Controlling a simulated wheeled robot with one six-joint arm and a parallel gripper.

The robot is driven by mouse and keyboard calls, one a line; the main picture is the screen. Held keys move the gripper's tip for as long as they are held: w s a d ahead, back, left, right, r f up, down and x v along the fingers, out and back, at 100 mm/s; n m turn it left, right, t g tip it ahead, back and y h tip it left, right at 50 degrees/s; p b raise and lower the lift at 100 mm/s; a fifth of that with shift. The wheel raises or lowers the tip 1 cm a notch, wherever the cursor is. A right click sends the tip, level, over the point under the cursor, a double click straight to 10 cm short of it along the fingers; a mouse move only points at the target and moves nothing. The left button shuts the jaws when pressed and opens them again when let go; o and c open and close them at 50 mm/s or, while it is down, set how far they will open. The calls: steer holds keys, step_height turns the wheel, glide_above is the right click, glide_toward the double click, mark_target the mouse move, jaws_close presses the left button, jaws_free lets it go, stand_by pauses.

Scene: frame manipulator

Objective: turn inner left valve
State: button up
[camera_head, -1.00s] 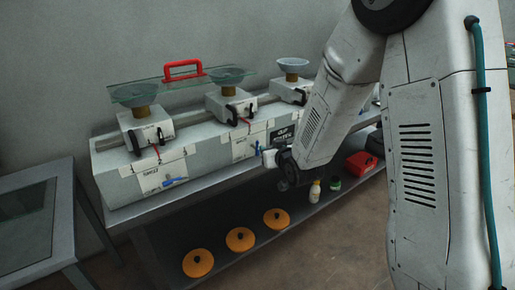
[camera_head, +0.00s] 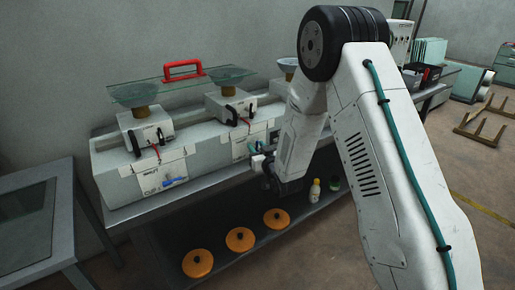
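A long grey bench unit (camera_head: 121,181) carries white boxes with bowls on top. A blue valve handle (camera_head: 173,182) sits low on its front at the left. Another small blue handle (camera_head: 251,148) shows further right, just above my gripper. I cannot tell which handle is the inner left valve. My gripper (camera_head: 258,164) is in front of the unit, near the second blue handle, with a small pale piece at its end. It is too small and dark to tell whether its fingers are open or shut, or whether it touches anything.
A glass sheet with a red handle (camera_head: 186,64) lies across the bowls. Several orange round lids (camera_head: 240,239) and a white bottle (camera_head: 314,191) are on the lower shelf. A separate table (camera_head: 30,215) stands at the left. My arm hides the unit's right part.

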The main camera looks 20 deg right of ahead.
steer(key=shift+w, duration=0.15)
jaws_close()
